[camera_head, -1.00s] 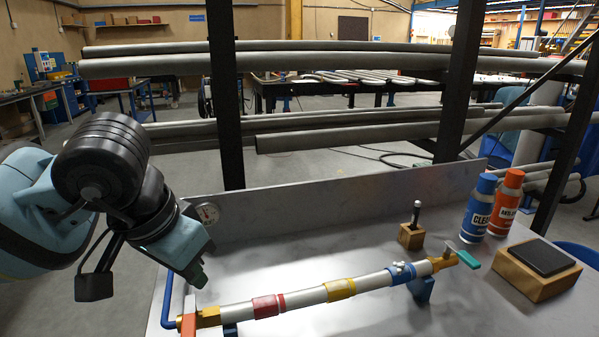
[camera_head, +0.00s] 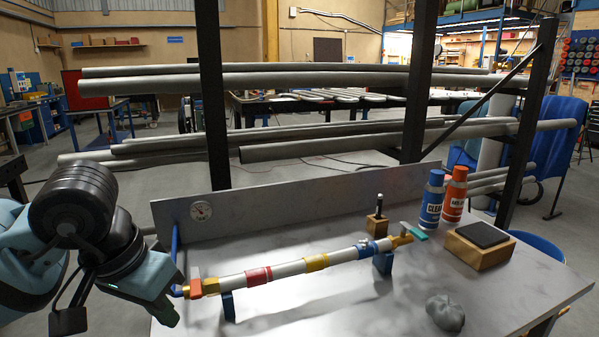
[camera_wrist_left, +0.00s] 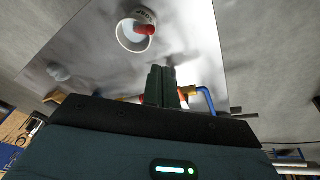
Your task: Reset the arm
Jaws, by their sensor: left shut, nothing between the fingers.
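My left gripper (camera_head: 168,314) hangs at the left edge of the metal worktable in the head view. Its fingers are shut with nothing between them, as the left wrist view (camera_wrist_left: 160,84) also shows. The gripper is apart from the pipe assembly (camera_head: 287,270), beside and below its left end in the picture. The pipe has red, yellow and blue bands, brass ends and a green handle (camera_head: 416,234) at the right. It rests on blue supports. My right gripper is in neither view.
A white cup (camera_wrist_left: 128,42) shows in the wrist view. Dark rack posts stand behind.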

